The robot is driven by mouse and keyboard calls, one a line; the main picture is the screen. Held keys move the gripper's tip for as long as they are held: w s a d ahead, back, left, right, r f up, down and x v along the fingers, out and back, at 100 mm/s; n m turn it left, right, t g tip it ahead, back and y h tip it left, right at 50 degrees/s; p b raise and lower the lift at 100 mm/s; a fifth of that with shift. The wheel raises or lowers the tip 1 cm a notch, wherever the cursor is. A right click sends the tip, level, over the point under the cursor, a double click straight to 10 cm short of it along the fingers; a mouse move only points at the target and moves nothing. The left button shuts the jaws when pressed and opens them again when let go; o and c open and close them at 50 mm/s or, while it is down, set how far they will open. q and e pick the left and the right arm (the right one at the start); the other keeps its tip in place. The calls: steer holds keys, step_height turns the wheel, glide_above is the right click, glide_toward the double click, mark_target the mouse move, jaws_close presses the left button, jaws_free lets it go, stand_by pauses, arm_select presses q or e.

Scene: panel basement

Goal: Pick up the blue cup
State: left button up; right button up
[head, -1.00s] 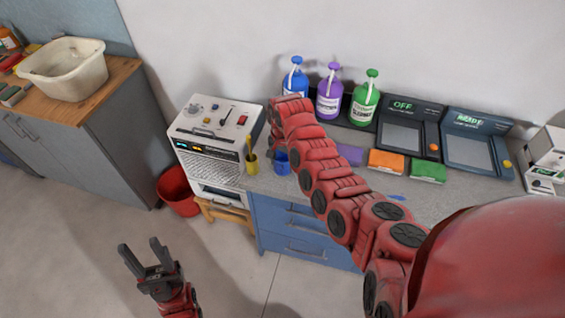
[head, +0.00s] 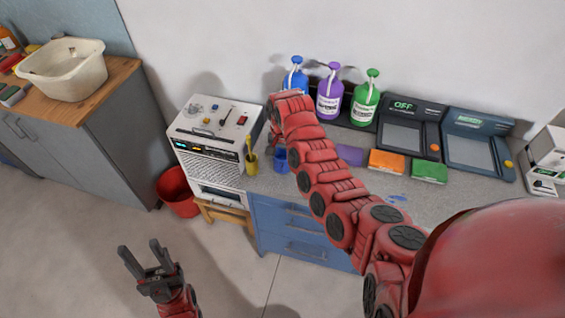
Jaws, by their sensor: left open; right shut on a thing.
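The blue cup (head: 280,161) is at the left end of the grey counter, just right of a yellow cup (head: 251,164). My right arm reaches over the counter from the right, and its gripper (head: 276,147) points down at the blue cup. The gripper is shut on the cup, though the wrist and arm hide most of the fingers. A gap under the cup is too small to tell. My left gripper (head: 148,260) is open and empty above the floor at lower left.
Blue, purple and green pump bottles (head: 328,95) stand at the back wall. A white panelled machine (head: 210,135) stands left of the cups, with a red bucket (head: 177,192) on the floor beside it. Purple, orange (head: 388,162) and green blocks lie to the right.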

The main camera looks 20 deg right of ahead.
steer(key=shift+r, duration=0.25)
steer(key=shift+s+a+r, duration=0.15)
steer(key=shift+s+r, duration=0.45)
steer(key=shift+r, duration=0.25)
steer(key=s+a+r+p, duration=0.1)
steer(key=s+p, duration=0.2)
steer(key=s, duration=1.1)
steer(key=shift+s+r+p, duration=0.25)
steer(key=shift+p, duration=0.15)
steer(key=shift+s+a, duration=0.1)
steer(key=shift+s, duration=0.05)
stand_by(2.1)
